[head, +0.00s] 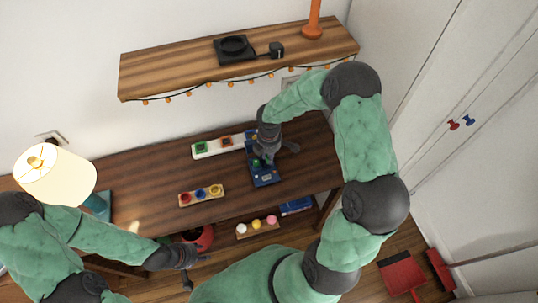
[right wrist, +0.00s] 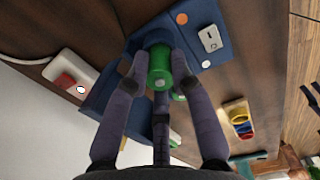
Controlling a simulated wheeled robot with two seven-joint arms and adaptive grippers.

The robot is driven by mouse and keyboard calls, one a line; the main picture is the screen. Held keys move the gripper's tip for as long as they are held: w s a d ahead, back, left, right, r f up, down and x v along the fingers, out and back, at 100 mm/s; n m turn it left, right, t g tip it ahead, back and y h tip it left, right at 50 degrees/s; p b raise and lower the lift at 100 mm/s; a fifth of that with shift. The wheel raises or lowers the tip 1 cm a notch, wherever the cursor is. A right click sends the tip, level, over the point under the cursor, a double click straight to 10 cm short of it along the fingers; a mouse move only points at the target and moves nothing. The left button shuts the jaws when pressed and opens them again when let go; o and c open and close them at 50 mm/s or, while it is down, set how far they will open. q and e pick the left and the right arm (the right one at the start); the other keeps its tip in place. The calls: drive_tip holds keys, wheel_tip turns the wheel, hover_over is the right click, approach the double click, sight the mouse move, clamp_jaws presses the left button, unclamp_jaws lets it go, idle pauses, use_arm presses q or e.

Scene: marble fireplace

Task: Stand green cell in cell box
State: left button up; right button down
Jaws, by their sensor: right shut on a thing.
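The blue cell box (head: 265,179) lies on the dark wooden table, and in the right wrist view its blue body (right wrist: 209,59) spreads beneath the fingers. My right gripper (head: 264,159) is over the far part of the box. It is shut on the green cell (right wrist: 160,67), a short green cylinder with a small pale terminal, which shows small in the head view (head: 256,163). The fingers hide part of the box, and I cannot tell whether the cell touches it. My left gripper (head: 191,270) is empty, its fingers apart, low near the table's front edge.
A lamp (head: 55,175) stands far left. A wooden shelf (head: 170,75) hangs above; table right of the box is clear.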

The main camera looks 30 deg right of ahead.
drive_tip(key=shift+f+b, duration=0.45)
drive_tip(key=shift+f, duration=0.25)
drive_tip(key=c, duration=1)
unclamp_jaws()
drive_tip(key=shift+r, duration=0.2)
wheel_tip(320, 180, up, 12)
drive_tip(key=shift+f, duration=0.15)
